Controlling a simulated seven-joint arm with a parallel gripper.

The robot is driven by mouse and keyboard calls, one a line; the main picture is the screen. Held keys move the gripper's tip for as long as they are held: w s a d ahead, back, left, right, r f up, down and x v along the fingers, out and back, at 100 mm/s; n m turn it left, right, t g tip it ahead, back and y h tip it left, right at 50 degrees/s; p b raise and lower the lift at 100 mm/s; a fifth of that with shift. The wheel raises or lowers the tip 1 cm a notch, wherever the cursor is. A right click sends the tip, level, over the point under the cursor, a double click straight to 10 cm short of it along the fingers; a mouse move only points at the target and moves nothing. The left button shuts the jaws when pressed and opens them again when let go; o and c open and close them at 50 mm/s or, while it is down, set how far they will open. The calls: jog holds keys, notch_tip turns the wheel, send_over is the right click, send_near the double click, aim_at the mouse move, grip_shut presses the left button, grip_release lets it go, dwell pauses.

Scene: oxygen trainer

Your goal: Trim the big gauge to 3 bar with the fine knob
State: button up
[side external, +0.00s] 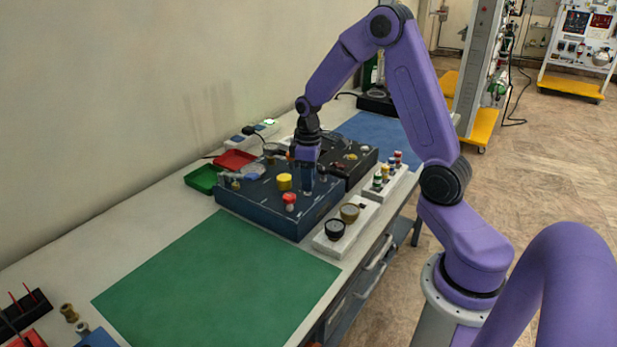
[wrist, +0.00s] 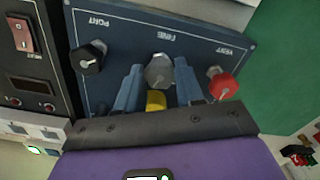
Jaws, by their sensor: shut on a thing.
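The fine knob (wrist: 159,71) is a grey lobed knob with a pale pointer mark, under the FINE label in the wrist view. My gripper (wrist: 158,82) has one finger on each side of it and is shut on it. In the side view my gripper (side external: 308,184) points down onto the dark blue panel (side external: 262,203) and hides the knob. A black knob (wrist: 88,58) and a red vent knob (wrist: 223,86) flank it. A yellow knob (wrist: 156,99) shows partly between the fingers. I cannot make out the big gauge's dial or its reading in either view.
A black unit (side external: 355,170) adjoins the panel. White blocks with round dark and brass parts (side external: 335,229) and small coloured-top parts (side external: 380,178) stand in front. Red (side external: 235,160) and green (side external: 202,179) trays lie behind. The green mat (side external: 215,280) is clear.

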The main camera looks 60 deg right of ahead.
jog(key=shift+m, duration=2.2)
jog(key=o, duration=1)
jog(key=shift+o, duration=0.2)
notch_tip(320, 180, up, 18)
jog(key=shift+f, duration=0.25)
jog(key=shift+a, duration=0.15)
